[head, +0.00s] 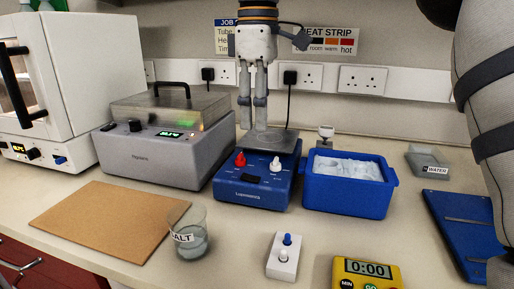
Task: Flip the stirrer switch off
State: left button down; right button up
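The stirrer (254,197) looks like the blue box with a flat grey top plate (273,142), at the middle of the bench. Its sloped front carries a red knob (240,160), a white knob (276,164) and a small dark switch-like part (250,178) between them. I cannot tell that part's position. My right gripper (253,130) points straight down over the back left of the stirrer. Its two fingers are close together; I cannot tell whether the tips meet or whether they touch the plate. Nothing shows between them. My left gripper is out of view.
A grey bath (165,155) stands left of the stirrer, a blue ice tub (345,200) right. In front are a salt beaker (190,238), a white box with two knobs (283,258) and a yellow timer (366,272). A brown board (105,220) lies at left.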

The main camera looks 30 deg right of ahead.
aim_at(258, 179)
notch_tip(258, 179, down, 12)
jog(key=shift+s+r+p, duration=0.1)
jog(key=shift+r+p, duration=0.15)
jog(key=shift+p, duration=0.05)
grip_shut()
